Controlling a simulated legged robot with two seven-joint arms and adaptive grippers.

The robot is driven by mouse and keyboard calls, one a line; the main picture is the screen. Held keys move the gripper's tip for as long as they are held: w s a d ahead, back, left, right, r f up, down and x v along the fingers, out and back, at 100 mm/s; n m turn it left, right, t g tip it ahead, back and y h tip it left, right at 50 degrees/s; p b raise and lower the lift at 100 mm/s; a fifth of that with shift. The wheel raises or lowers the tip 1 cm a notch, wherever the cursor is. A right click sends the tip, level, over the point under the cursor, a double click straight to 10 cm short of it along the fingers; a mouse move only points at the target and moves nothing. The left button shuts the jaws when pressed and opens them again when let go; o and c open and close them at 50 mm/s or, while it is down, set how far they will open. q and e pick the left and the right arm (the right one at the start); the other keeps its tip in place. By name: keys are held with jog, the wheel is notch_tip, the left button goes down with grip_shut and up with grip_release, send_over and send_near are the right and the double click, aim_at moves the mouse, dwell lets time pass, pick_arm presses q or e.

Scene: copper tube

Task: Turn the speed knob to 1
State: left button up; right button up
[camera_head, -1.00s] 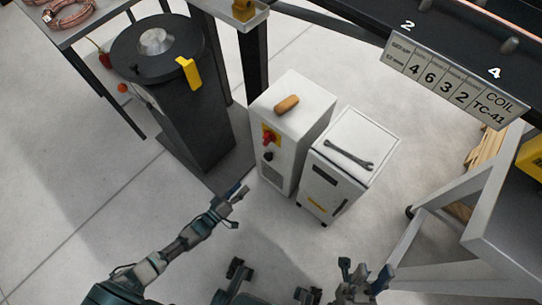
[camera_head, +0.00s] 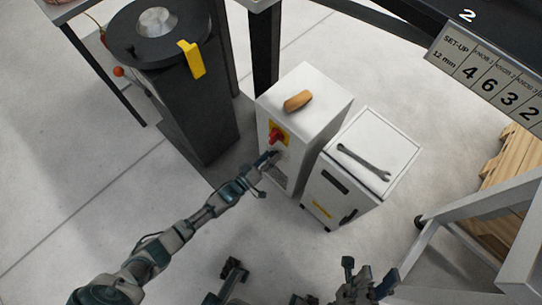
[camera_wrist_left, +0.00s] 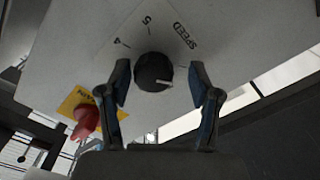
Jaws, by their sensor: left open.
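The black speed knob (camera_wrist_left: 152,72) is on the white box's panel in the left wrist view. Its white mark points to the right and slightly down in that picture. The printed 4, 5 and SPEED show above it; a 1 cannot be made out. My left gripper (camera_wrist_left: 160,70) is open, with one finger on each side of the knob; contact cannot be told. In the head view my left gripper (camera_head: 266,161) is at the front of the white box (camera_head: 318,95) and covers the knob. My right gripper (camera_head: 368,273) is open and empty, low in the picture.
A red switch on a yellow plate (camera_head: 277,137) sits beside the knob. A wooden-coloured handle (camera_head: 298,101) lies on the box. A second white cabinet (camera_head: 372,148) with a wrench (camera_head: 363,162) stands to its right. A dark pedestal (camera_head: 195,115) stands left.

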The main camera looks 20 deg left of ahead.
pick_arm(q)
jog(key=shift+d+r, duration=0.1)
jog(key=shift+d, duration=0.2)
jog(key=c, duration=0.3)
jog(key=shift+d, duration=0.1)
jog(key=c, duration=0.8)
jog(key=shift+c, duration=0.2)
jog(key=shift+a+m, duration=0.25)
jog(key=shift+m, duration=0.15)
jog(key=m, duration=0.3)
jog(key=shift+m+p, duration=0.3)
jog(key=shift+p, duration=0.05)
jog(key=m, duration=0.5)
jog(key=shift+m, duration=0.3)
jog(key=o, duration=1.1)
